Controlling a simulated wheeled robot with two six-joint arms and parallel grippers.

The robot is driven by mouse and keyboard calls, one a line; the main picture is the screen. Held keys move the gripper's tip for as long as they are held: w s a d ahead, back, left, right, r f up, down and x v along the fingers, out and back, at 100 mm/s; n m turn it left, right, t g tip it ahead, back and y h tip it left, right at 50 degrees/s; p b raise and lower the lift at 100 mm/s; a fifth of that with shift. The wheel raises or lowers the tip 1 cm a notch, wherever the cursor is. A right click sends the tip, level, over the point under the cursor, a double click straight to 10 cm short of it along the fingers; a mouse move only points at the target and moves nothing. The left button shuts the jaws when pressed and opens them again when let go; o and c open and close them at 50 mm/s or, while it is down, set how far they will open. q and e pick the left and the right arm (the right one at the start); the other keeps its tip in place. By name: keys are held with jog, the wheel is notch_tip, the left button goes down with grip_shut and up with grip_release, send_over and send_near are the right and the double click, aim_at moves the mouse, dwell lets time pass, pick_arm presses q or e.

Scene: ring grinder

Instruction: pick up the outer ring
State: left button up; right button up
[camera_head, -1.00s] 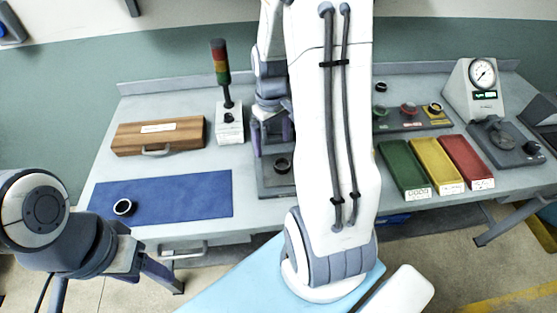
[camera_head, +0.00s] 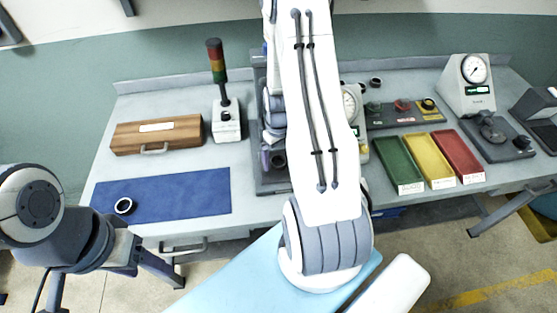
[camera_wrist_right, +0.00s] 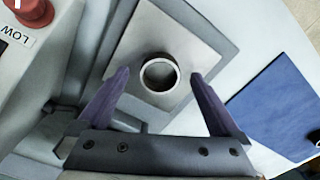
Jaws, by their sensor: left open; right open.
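A metal ring (camera_wrist_right: 159,74) with a dark bore stands on a pale square plate of a grey fixture in the right wrist view. My right gripper (camera_wrist_right: 160,77) is open, its purple fingers on either side of this ring in the picture, with a visible gap on each side. In the head view this ring (camera_head: 278,160) is small and dark beside my right gripper (camera_head: 270,150). A second dark ring (camera_head: 124,206) with a light inside lies on the blue mat (camera_head: 185,193). Which one is the outer ring I cannot tell. My left gripper (camera_head: 160,268) is open and empty in front of the table.
A wooden case (camera_head: 158,134) and a signal tower (camera_head: 217,80) stand left of the fixture. Green (camera_head: 398,163), yellow (camera_head: 429,160) and red (camera_head: 458,157) trays lie to the right. A dial gauge stand (camera_head: 467,86) is behind them. My right arm hides part of the table.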

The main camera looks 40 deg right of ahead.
jog(key=shift+f, duration=0.35)
grip_shut()
jog(key=shift+r, duration=0.2)
